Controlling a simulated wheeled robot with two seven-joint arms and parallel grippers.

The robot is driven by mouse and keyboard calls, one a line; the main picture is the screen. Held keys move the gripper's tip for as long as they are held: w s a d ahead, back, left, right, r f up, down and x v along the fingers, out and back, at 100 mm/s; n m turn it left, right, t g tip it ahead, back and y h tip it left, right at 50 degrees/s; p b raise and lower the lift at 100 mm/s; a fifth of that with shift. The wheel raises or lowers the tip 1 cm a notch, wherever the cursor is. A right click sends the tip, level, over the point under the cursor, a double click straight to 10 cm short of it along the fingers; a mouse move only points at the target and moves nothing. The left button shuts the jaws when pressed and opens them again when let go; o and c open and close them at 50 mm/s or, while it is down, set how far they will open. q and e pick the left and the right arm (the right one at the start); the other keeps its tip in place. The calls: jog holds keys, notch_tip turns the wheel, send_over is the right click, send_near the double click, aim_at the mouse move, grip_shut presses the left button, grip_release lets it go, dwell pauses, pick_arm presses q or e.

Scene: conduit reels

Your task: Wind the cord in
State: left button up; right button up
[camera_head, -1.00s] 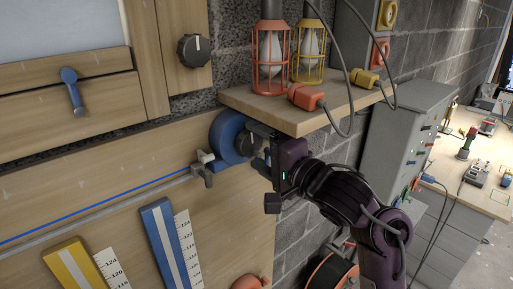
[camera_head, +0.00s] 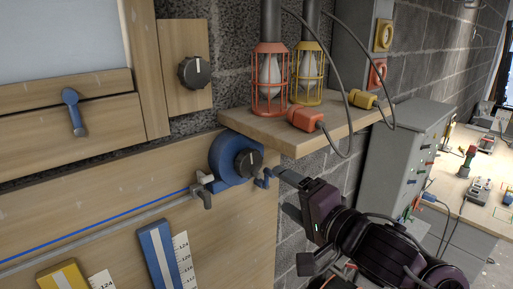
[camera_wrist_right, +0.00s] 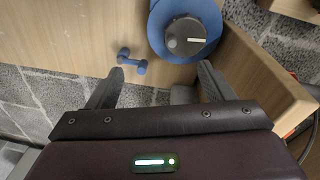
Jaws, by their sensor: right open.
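The blue round reel (camera_head: 223,159) with a dark knob (camera_head: 248,163) is mounted on the wooden panel under the shelf. The blue cord (camera_head: 100,220) runs from it to the left along the panel. My right gripper (camera_head: 283,190) is open and empty, to the right of the handle and apart from the knob. My left gripper is not in view.
A wooden shelf (camera_head: 290,140) juts out just above my right gripper, carrying caged lamps (camera_head: 270,85) and plugs. A grey-white guide (camera_head: 203,188) sits at the reel's left. Blue (camera_head: 157,250) and yellow (camera_head: 62,280) striped blocks with scales are below. A grey cabinet stands right.

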jog(key=s+d+f+n+g+h, duration=0.2)
jog(key=s+d+f+h, duration=0.15)
jog(key=f, duration=0.55)
jog(key=s+d+f+n+g+h, duration=0.2)
jog(key=d+f+n+h, duration=0.15)
jog(key=f, duration=0.65)
jog(key=s+d+f+n+g+h, duration=0.25)
jog(key=s+f+n+g, duration=0.35)
jog(key=s+f, duration=0.7)
jog(key=s+f+g+b, duration=0.3)
jog(key=f+b, duration=0.5)
jog(key=f, duration=2.9)
jog(key=s+d+f+b, duration=0.2)
jog(key=s+f+b, duration=0.1)
jog(key=s+f, duration=0.6)
jog(key=s+d+f+b, duration=0.1)
jog(key=s+f+b, duration=0.2)
jog(key=s+f, duration=0.7)
notch_tip(320, 180, down, 5)
jog(key=shift+s+d+f+g+y, duration=0.1)
jog(key=shift+s+d+g+y, duration=0.2)
jog(key=shift+d+g+y, duration=0.1)
